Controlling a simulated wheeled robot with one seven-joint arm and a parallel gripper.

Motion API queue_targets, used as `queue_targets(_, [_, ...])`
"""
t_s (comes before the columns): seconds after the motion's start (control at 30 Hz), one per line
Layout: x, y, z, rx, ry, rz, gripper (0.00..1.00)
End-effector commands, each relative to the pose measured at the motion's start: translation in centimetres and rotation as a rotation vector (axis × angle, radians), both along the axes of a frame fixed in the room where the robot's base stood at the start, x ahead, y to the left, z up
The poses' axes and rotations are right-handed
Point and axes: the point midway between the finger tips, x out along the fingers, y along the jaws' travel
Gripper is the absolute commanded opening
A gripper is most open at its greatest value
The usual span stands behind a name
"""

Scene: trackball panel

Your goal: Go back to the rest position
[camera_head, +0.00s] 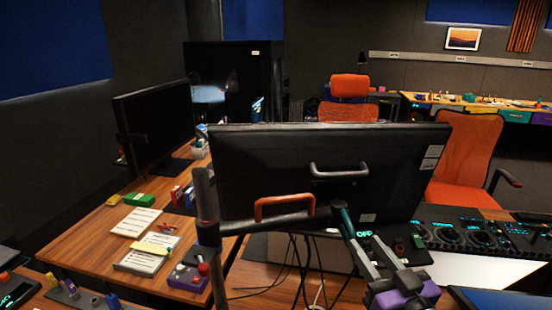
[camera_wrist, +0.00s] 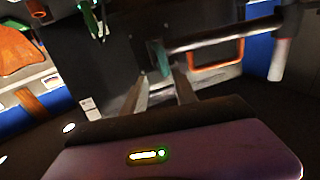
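My gripper (camera_head: 363,243) is at the lower right of the head view, in front of the back of a large black monitor (camera_head: 250,175). Its two grey fingers point up and away from its purple body. The fingers stand apart, and I see nothing held between them. In the wrist view my gripper (camera_wrist: 160,76) also shows its fingers spread. A teal rod-like part (camera_wrist: 158,58) shows beyond and between the fingertips; it also shows by the monitor's lower edge in the head view (camera_head: 345,223). I cannot tell whether a finger touches it.
A grey post with a horizontal bar (camera_head: 265,225) and an orange handle (camera_head: 285,205) stand close left of my gripper. Cables hang below. A purple joystick box (camera_head: 188,279) and papers (camera_head: 138,222) lie on the left desk. A control console (camera_head: 480,237) is at the right.

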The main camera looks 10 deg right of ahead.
Motion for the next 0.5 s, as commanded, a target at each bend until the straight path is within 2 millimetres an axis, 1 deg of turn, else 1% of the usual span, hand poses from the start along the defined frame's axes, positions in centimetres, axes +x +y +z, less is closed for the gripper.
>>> queue_targets(0.07, [-0.2, -0.8, 1.6, 0.015, -0.053, -0.034, 0.34])
queue_targets(0.1, [-0.5, -1.2, 2.2, 0.024, -0.081, -0.054, 0.34])
queue_targets(0.13, [-1.0, -1.5, 2.3, 0.031, -0.095, -0.071, 0.34])
queue_targets(0.27, [-3.8, -2.1, 1.1, 0.045, -0.126, -0.122, 0.34])
queue_targets(0.37, [-6.1, -2.2, -0.2, 0.047, -0.132, -0.148, 0.34])
queue_targets(0.47, [-8.9, -2.2, -1.8, 0.045, -0.127, -0.17, 0.34])
queue_targets(0.5, [-10.1, -2.1, -2.5, 0.042, -0.123, -0.176, 0.34])
